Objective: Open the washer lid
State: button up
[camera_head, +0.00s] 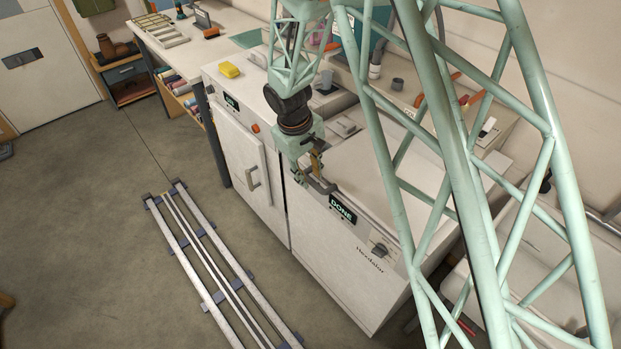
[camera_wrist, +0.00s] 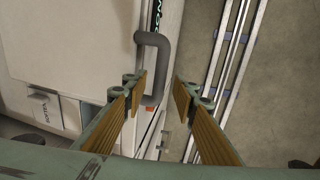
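The washer (camera_head: 350,265) is a white machine with a green "DONE" display and a knob on its front. Its flat white lid (camera_head: 365,165) lies shut on top and fills the left of the wrist view (camera_wrist: 75,40). A grey U-shaped lid handle (camera_head: 322,185) sits at the lid's front edge. It also shows in the wrist view (camera_wrist: 158,45). My gripper (camera_head: 309,172) is over the front left of the washer, by the handle. In the wrist view my gripper (camera_wrist: 161,90) is open, with the handle's near end between the fingertips, closer to the left finger.
A second white machine (camera_head: 240,160) with a front handle stands left of the washer, a yellow sponge (camera_head: 229,70) on its top. Metal floor rails (camera_head: 215,265) run in front. A softener compartment (camera_wrist: 45,108) is near the lid. Open floor (camera_head: 90,220) lies left.

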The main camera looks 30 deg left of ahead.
jog(key=shift+w+f, duration=0.15)
jog(key=shift+f, duration=0.75)
jog(key=shift+c, duration=0.2)
grip_shut()
